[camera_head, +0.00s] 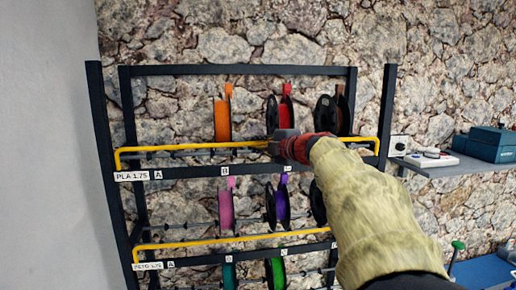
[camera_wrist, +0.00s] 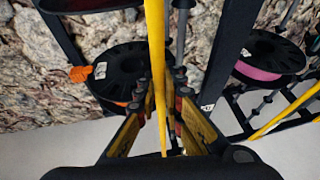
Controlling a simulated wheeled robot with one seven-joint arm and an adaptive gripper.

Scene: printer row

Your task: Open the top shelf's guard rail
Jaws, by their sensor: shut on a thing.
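The top shelf's yellow guard rail (camera_head: 180,147) runs along the front of the top shelf in the head view, with its ends bent down at both sides. My gripper (camera_head: 277,140) is at the rail's middle, reaching in from the right. In the wrist view the rail (camera_wrist: 155,60) passes between the two fingers of my gripper (camera_wrist: 160,105), which are shut on it. My gripper and sleeved arm hide part of the rail in the head view. The rail stands upright along the shelf front.
Orange (camera_head: 222,119), red (camera_head: 285,112) and black (camera_head: 333,115) spools stand behind the rail. A lower yellow rail (camera_head: 200,244) fronts more spools. A grey side shelf (camera_head: 450,164) with a teal box (camera_head: 487,143) is at right. A stone wall stands behind.

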